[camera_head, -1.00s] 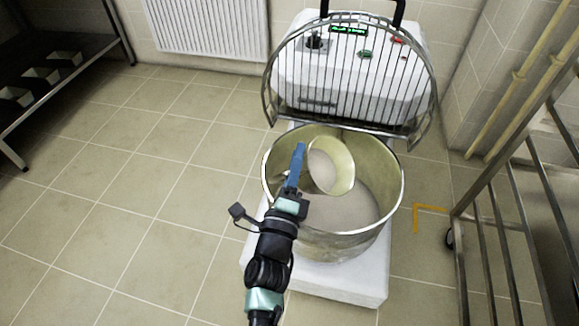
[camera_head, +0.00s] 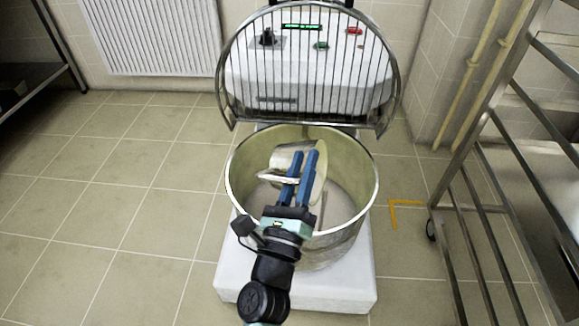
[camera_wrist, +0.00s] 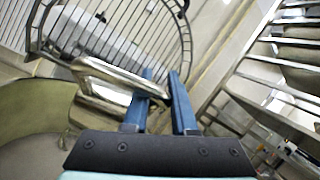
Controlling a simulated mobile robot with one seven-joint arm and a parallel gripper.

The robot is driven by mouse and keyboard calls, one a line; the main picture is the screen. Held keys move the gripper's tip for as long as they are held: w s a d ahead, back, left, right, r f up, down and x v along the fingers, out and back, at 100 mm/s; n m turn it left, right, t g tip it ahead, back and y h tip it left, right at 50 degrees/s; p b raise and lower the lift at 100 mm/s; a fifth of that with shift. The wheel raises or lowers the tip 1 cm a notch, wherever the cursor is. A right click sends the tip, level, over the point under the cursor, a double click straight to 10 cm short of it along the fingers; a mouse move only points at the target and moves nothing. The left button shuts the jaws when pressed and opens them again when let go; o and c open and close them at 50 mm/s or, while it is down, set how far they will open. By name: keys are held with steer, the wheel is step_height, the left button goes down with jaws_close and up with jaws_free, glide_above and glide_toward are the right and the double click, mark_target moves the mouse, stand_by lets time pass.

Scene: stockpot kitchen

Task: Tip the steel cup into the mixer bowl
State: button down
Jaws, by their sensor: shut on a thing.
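The steel cup (camera_head: 289,157) is tilted on its side inside the mixer bowl's opening, its mouth facing right. My gripper (camera_head: 304,165) is shut on the cup's handle, with its two blue fingers on either side of it. The handle (camera_wrist: 120,80) shows between the fingers in the wrist view. The large steel mixer bowl (camera_head: 233,190) stands around the cup and has pale, powdery material (camera_head: 338,206) in its bottom. A thin streak shows below the cup's mouth. The inside of the cup is mostly hidden by the fingers.
The raised wire guard (camera_head: 230,85) and white mixer body (camera_head: 310,75) stand behind the bowl. A metal rack (camera_head: 455,165) stands close on the right, with a yellow floor mark (camera_head: 394,213) beside it. The tiled floor at left is clear.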

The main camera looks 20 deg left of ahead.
steer(key=d+f+m+h+b, duration=0.1)
steer(key=d+m+h+b, duration=0.2)
steer(key=d+m, duration=0.5)
steer(key=shift+d+f+m+h, duration=0.4)
steer(key=shift+m+h, duration=0.5)
steer(key=shift+m, duration=0.3)
steer(key=shift+a, duration=0.1)
stand_by(1.7)
